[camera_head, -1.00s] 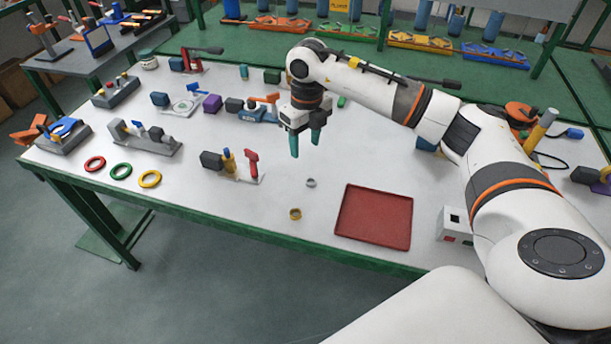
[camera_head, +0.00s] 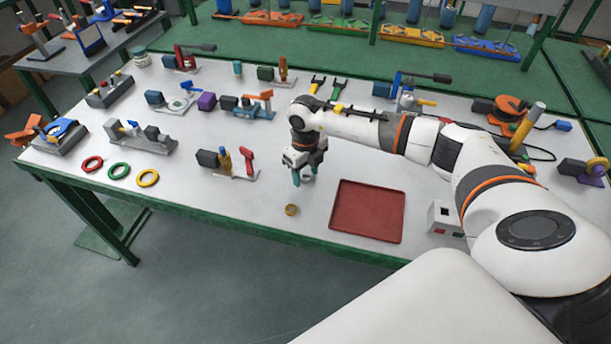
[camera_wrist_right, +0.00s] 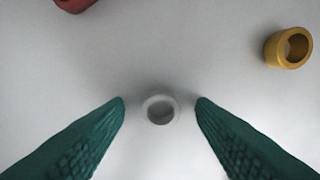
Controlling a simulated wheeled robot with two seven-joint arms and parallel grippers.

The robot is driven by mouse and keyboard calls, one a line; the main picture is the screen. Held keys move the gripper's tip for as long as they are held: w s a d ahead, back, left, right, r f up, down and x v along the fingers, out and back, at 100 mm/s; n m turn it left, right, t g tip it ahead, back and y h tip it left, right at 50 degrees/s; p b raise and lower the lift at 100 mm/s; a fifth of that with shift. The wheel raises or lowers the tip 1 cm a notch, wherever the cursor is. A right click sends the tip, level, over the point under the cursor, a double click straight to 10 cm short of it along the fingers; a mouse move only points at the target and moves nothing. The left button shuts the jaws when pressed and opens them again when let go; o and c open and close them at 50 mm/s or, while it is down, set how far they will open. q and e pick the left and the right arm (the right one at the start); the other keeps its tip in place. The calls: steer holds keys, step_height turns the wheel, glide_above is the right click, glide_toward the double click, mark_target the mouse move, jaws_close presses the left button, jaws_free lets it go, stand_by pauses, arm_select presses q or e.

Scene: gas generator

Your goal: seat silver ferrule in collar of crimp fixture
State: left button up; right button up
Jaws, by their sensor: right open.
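The silver ferrule (camera_wrist_right: 160,109) is a small pale ring on the white table, seen in the right wrist view between the fingertips. My right gripper (camera_head: 306,179) is open and low over the table; its green fingers also show in the wrist view (camera_wrist_right: 160,102), one on each side of the ferrule, with gaps left. In the head view the gripper hides the ferrule. Several small fixtures stand on the table, and I cannot tell for sure which is the crimp fixture; the nearest has a dark block, a yellow post and a red handle (camera_head: 230,163). My left gripper is not in view.
A brass ring (camera_head: 291,210) lies near the ferrule, and shows in the wrist view (camera_wrist_right: 288,47). A red tray (camera_head: 368,211) lies to the right. Red, green and yellow rings (camera_head: 148,178) lie at the left front.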

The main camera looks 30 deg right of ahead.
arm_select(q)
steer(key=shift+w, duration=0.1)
arm_select(e)
steer(key=c, duration=1.1)
steer(key=shift+o, duration=0.2)
steer(key=shift+r, duration=0.1)
